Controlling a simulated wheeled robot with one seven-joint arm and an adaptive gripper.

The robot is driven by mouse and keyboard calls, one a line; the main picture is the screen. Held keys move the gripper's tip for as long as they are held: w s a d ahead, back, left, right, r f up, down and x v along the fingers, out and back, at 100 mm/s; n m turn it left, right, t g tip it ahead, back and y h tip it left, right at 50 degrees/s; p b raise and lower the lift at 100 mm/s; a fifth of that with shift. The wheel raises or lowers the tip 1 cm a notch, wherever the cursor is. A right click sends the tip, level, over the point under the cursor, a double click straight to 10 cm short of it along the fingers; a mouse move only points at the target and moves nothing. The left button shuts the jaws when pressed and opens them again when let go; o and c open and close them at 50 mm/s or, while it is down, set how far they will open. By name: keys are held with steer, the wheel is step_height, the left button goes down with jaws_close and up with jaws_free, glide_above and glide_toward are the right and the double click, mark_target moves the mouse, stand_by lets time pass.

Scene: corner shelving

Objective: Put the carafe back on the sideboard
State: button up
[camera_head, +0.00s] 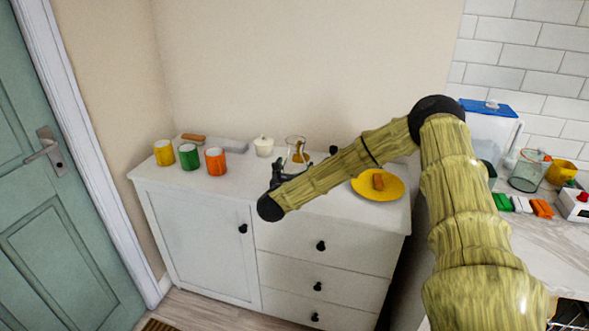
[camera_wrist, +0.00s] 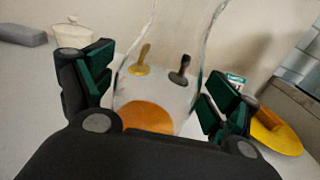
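The clear glass carafe (camera_head: 296,142) is at the back of the white sideboard (camera_head: 200,200), right of the white lidded pot. In the wrist view the carafe (camera_wrist: 160,85) is upright and stands between the two fingers of my gripper (camera_wrist: 158,95), with an orange round patch showing low in it. The finger pads lie close to both sides of the glass; I cannot tell whether they press on it. In the head view my gripper (camera_head: 284,172) partly hides the carafe's lower part, so contact with the sideboard top is unclear.
Yellow (camera_head: 164,153), green (camera_head: 189,157) and orange (camera_head: 215,161) mugs stand at the left. The white pot (camera_head: 264,147) is close beside the carafe. A yellow plate (camera_head: 388,191) lies at the right. Small gold (camera_wrist: 140,62) and dark (camera_wrist: 180,72) objects show through the glass.

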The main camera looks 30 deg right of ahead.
steer(key=shift+r, duration=0.1)
steer(key=b+v, duration=0.3)
steer(key=v, duration=0.9)
steer(key=s+a+f+n+t+y, duration=0.2)
steer(key=a+f+n+y, duration=0.5)
steer(key=a+f+n, duration=0.6)
steer(key=s+a+f+n+g+y, duration=0.3)
steer(key=s+a+f+n+y, duration=0.3)
steer(key=s+a+f+n, duration=0.45)
steer(key=s+f+n+g+y, duration=0.1)
steer(key=s+f+n+g, duration=0.2)
steer(key=s+f+n, duration=0.5)
steer(key=s+f+n+g+y, duration=0.15)
steer(key=s+f+n, duration=0.3)
steer(key=s, duration=0.45)
steer(key=s+d+n+g+h, duration=0.1)
steer(key=s+d+n+g, duration=0.1)
steer(key=s, duration=0.5)
steer(key=s+d+n+g+h, duration=0.1)
steer(key=s+d+n+g, duration=0.1)
steer(key=s+n+g, duration=0.2)
steer(key=s+n, duration=0.3)
steer(key=s, duration=0.1)
steer(key=shift+s+d+f+n, duration=0.2)
steer(key=shift+s+f+n, duration=0.1)
steer(key=shift+f, duration=0.05)
steer(key=shift+r+p, duration=0.4)
steer(key=shift+r, duration=0.1)
